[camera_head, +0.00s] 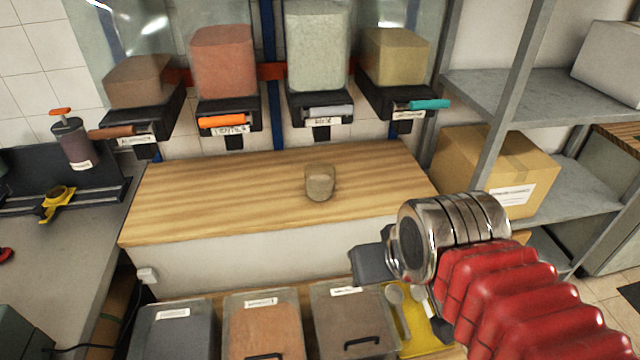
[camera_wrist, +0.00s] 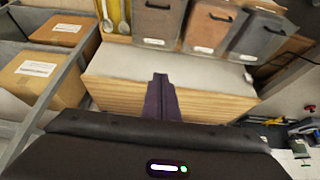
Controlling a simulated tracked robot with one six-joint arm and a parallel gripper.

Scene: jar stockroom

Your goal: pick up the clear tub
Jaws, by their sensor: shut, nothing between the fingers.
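The clear tub (camera_head: 320,183) is a small see-through tub with tan contents. It stands upright on the wooden counter top (camera_head: 220,205), right of its middle, with bare wood around it. My gripper (camera_head: 368,263) is in front of the counter, nearer the camera and to the right of the tub, apart from it. In the wrist view my gripper's dark fingers (camera_wrist: 161,82) are together with nothing between them. The tub does not show in the wrist view; the fingers and gripper body cover part of the counter there.
Dispensers with coloured handles, such as an orange one (camera_head: 222,121), hang above the counter's back. Lidded bins (camera_head: 262,325) stand below its front. A shelf with a cardboard box (camera_head: 495,170) stands at right. The counter's left half is clear.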

